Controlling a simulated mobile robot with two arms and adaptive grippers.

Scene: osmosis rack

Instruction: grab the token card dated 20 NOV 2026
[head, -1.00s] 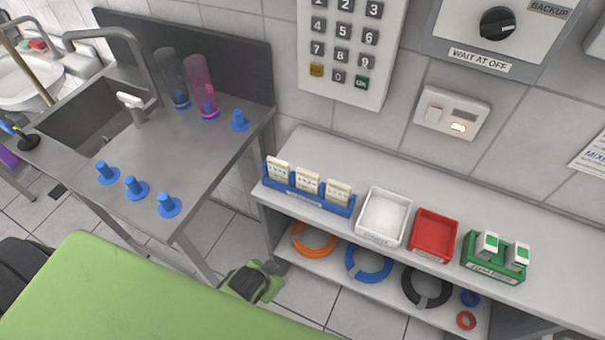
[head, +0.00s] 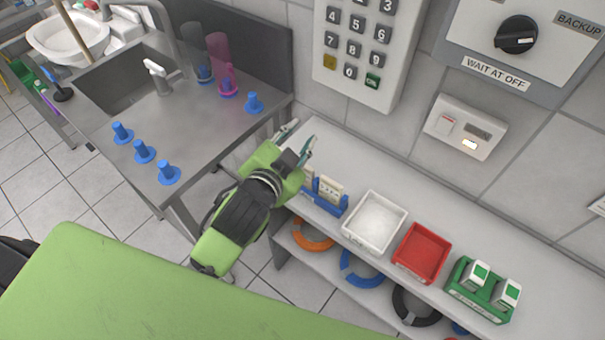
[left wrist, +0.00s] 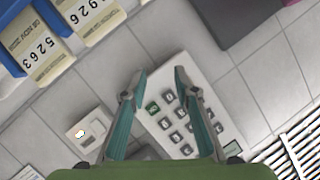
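Token cards stand in a blue rack (head: 325,203) at the left end of the shelf. In the head view one pale card (head: 331,190) shows clearly; my left gripper hides most of the others. In the left wrist view one card (left wrist: 38,45) appears to read 08 NOV and 5263. A second card (left wrist: 90,14) shows 8926, its date cut off. I cannot see a 20 NOV 2026 date. My left gripper (head: 300,140) is open and empty, above and left of the rack; its fingers also show apart in the left wrist view (left wrist: 160,78). My right gripper is out of view.
Right of the rack are a white tray (head: 374,222), a red tray (head: 421,253) and a green holder (head: 480,291). A keypad (head: 364,45) and a switch panel (head: 466,128) are on the wall. A sink counter (head: 205,125) with blue pegs stands left.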

